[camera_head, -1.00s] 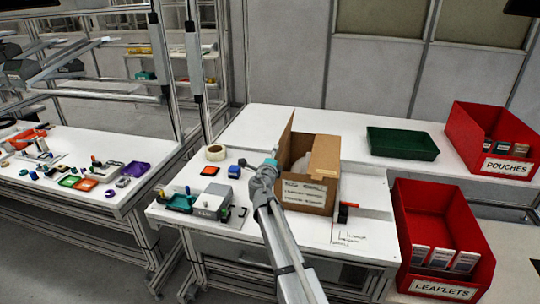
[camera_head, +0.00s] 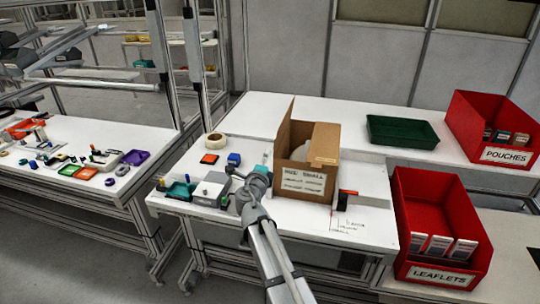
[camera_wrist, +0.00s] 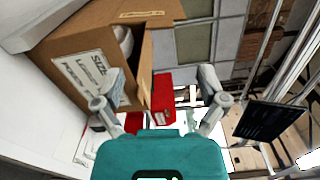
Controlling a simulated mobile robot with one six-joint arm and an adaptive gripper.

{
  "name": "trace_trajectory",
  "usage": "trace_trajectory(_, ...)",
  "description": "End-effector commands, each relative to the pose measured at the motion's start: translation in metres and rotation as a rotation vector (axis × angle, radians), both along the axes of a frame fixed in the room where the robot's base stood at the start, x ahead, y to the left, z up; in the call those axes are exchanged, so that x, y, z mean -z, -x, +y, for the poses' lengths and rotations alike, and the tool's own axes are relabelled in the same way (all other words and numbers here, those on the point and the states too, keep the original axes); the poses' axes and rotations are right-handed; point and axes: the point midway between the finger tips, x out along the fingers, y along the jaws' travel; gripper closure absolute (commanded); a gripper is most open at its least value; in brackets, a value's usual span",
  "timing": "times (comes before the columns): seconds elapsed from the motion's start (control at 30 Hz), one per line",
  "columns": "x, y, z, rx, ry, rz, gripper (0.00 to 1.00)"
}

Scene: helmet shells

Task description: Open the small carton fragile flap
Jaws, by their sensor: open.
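The small brown carton (camera_head: 304,182) stands open on the white bench, with a printed label on its front. Its left flap (camera_head: 287,128) stands upright; another flap (camera_head: 325,145) shows on the right. A pale rounded thing, partly hidden, shows inside. My gripper (camera_head: 264,160) is just left of the carton. In the wrist view the carton (camera_wrist: 90,45) fills the upper left. My gripper (camera_wrist: 160,95) is open there, with a brown flap edge (camera_wrist: 145,68) showing between the fingers, nearer the left one. I cannot tell whether they touch it. I see no fragile marking clearly.
A tape roll (camera_head: 213,140), an orange-topped item (camera_head: 209,159) and a grey device (camera_head: 210,190) are left of my gripper. A black-and-red tool (camera_head: 344,199) is right of the carton. A green tray (camera_head: 402,132) and red bins (camera_head: 430,215) are farther right.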

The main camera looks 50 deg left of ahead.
Motion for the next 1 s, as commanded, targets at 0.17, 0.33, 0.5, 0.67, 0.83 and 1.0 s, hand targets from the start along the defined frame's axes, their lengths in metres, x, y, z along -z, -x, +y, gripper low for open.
trace_trajectory(0.17,0.000,0.010,-0.008,0.000,0.000,0.000,0.09)
trace_trajectory(0.33,0.000,0.011,-0.009,0.001,0.000,0.000,0.09)
trace_trajectory(0.5,0.000,0.011,-0.009,0.001,0.000,0.000,0.09)
trace_trajectory(0.67,0.001,0.010,-0.009,0.002,-0.008,0.014,0.36)
trace_trajectory(0.83,0.009,0.003,-0.012,0.012,-0.073,0.113,0.68)
trace_trajectory(1.0,0.026,-0.010,-0.019,0.042,-0.222,0.335,1.00)
